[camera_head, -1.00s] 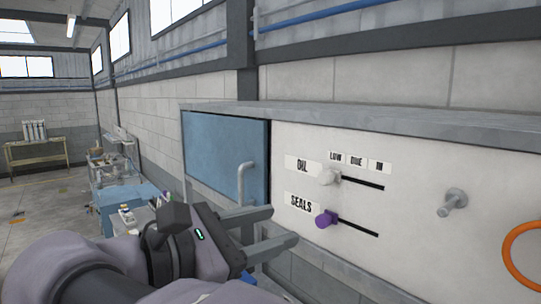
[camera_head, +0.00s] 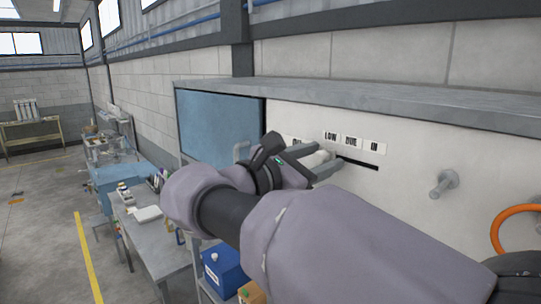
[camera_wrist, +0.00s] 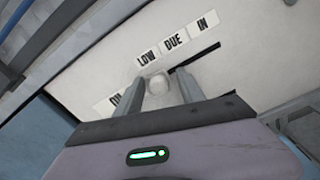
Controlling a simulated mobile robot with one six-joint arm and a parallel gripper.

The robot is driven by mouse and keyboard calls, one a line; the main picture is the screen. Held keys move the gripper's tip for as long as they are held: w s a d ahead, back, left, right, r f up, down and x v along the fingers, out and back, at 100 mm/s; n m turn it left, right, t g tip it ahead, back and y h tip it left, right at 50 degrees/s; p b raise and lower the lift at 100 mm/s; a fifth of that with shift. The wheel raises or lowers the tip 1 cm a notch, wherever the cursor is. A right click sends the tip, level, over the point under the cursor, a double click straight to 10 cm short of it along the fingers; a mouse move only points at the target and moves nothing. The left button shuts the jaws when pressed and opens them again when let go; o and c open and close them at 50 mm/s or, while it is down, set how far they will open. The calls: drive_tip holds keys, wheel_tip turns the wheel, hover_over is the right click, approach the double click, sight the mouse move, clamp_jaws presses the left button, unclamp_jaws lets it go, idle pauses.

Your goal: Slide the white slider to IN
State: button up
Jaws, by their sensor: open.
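My gripper (camera_head: 325,160) is open at the slider. In the wrist view the white slider (camera_wrist: 158,83) shows between the tips of the two fingers (camera_wrist: 157,90). I cannot tell whether either finger touches it. My arm hides the purple SEALS knob, and my gripper partly covers the OIL label (camera_head: 294,140).
A blue door (camera_head: 220,125) is left of the panel. A metal peg (camera_head: 444,183) and an orange ring (camera_head: 515,225) are to the right. A grey ledge (camera_head: 350,95) runs above the panel. A cluttered bench (camera_head: 150,230) stands at lower left.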

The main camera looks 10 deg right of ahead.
drive_tip(key=shift+w, duration=0.2)
drive_tip(key=shift+s, duration=0.15)
drive_tip(key=c, duration=0.4)
clamp_jaws()
idle(0.8)
